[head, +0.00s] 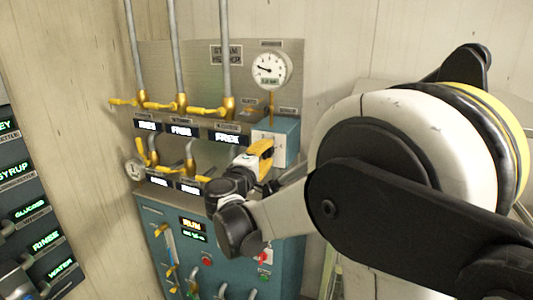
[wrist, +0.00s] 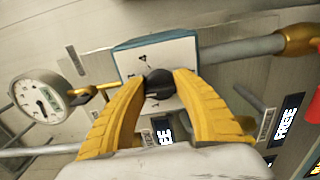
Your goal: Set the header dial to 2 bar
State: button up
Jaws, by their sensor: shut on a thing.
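The header dial is a small black knob (wrist: 158,82) on the white face of a blue box (wrist: 125,58), seen in the wrist view. My gripper (wrist: 161,84) has its two yellow fingers closed on the knob, one on each side. In the head view my gripper (head: 262,158) is at the front of the blue box (head: 288,129), and the knob is hidden. Marks around the knob are too small to read. A round white gauge (head: 270,69) above the box has a dark needle pointing left and a small green readout, whose value I cannot read surely.
Yellow-handled valves (head: 156,104) on grey pipes line the panel left of the box, with white-lit "FREE" labels (head: 227,138) below. A teal cabinet (head: 205,262) with levers and red buttons stands underneath. Another panel with green labels (head: 33,211) is at far left.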

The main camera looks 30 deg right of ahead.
jog(key=shift+r+n, duration=0.1)
jog(key=shift+n, duration=2)
jog(key=o, duration=1.2)
jog(key=v, duration=1.2)
